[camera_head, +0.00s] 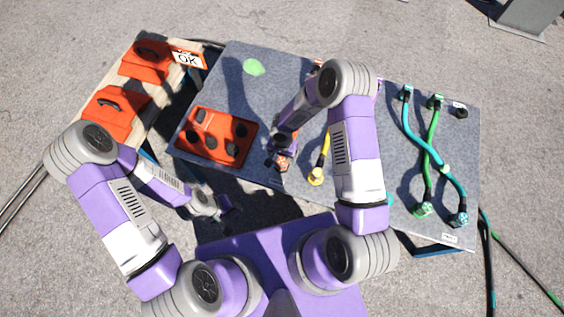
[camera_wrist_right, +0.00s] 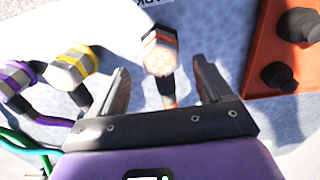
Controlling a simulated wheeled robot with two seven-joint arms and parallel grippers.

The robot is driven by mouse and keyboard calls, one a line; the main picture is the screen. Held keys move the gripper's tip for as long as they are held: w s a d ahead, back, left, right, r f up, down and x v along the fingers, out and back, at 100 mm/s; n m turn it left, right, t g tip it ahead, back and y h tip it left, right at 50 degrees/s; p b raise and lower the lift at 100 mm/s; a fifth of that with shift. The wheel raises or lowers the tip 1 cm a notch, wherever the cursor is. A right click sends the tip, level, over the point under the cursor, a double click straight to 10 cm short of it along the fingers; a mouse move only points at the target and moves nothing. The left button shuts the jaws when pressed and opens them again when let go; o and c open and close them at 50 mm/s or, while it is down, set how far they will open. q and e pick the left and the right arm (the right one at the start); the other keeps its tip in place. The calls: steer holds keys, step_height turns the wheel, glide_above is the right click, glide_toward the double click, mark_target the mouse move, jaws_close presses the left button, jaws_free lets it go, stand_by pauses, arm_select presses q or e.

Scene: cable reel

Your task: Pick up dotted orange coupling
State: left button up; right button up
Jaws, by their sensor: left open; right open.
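The dotted orange coupling (camera_wrist_right: 160,56) has a pale, dotted end face with an orange rim. In the right wrist view it lies between the two fingers of my right gripper (camera_wrist_right: 162,76), with no clear contact on either side. In the head view, the orange end (camera_head: 284,163) shows beside my right gripper (camera_head: 277,152), partly covered by it. The right fingers are apart. My left gripper (camera_head: 222,205) is open and empty, off the table's near edge and away from the coupling.
A yellow coupling (camera_wrist_right: 76,67) and a purple one (camera_wrist_right: 18,80) lie to the left in the wrist view. An orange tray (camera_head: 184,146) with dark round parts sits left of my right gripper. Teal and green cables (camera_head: 434,127) lie on the table's right side.

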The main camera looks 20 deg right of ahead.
mark_target(282, 160)
step_height(282, 160, down, 5)
steer(key=shift+a+b, duration=0.15)
steer(key=shift+b, duration=0.65)
steer(key=shift+r, duration=0.1)
steer(key=c, duration=1.2)
